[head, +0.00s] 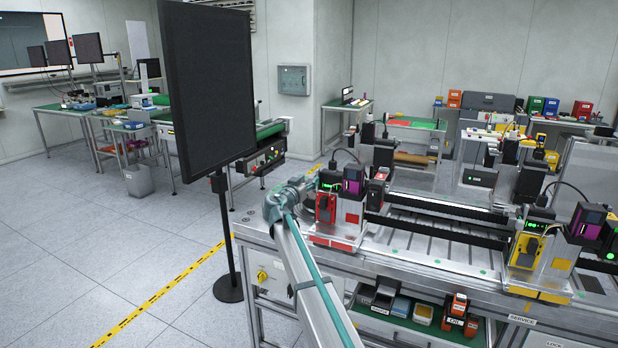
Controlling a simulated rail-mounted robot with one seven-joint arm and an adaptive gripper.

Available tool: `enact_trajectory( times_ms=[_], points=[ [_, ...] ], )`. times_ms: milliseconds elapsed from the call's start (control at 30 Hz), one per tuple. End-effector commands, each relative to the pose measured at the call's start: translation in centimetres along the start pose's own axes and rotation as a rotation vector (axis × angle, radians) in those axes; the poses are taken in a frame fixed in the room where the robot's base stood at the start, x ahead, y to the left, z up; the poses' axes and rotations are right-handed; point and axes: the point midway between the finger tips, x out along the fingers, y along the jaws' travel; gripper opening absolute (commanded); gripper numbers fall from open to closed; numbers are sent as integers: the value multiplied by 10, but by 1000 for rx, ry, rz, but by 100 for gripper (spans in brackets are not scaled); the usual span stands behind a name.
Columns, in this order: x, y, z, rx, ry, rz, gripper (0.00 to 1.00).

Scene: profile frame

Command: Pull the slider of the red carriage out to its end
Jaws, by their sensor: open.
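The red carriage (348,213) stands on the left end of the rail bench. It has a red front plate, a black unit with green lights on top, a purple block at its upper right and a red base plate. I cannot make out its slider at this size. My arm reaches up from the bottom edge, and its far joint is just left of the red carriage. My gripper and its fingers cannot be made out; the arm's end is hidden or too small there. I cannot tell whether anything touches the carriage.
A similar yellow carriage (529,250) stands to the right on the same bench (400,243), with dark rails between. A black screen (212,85) on a stand is left of my arm. Bins (423,314) sit on a shelf below.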

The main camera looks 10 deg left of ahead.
Motion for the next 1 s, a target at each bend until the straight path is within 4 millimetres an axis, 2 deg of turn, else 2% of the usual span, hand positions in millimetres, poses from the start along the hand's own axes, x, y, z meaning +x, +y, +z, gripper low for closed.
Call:
enact_trajectory(
  times_ms=[133, 433, 467, 733, 1000],
  points=[
    [11, 0, 0, 0, 0, 0, 46],
    [12, 1, 1, 0, 0, 0, 46],
    [12, 1, 1, 0, 0, 0, 44],
    [12, 0, 0, 0, 0, 0, 0],
    [12, 0, 0, 0, 0, 0, 0]
  ],
)
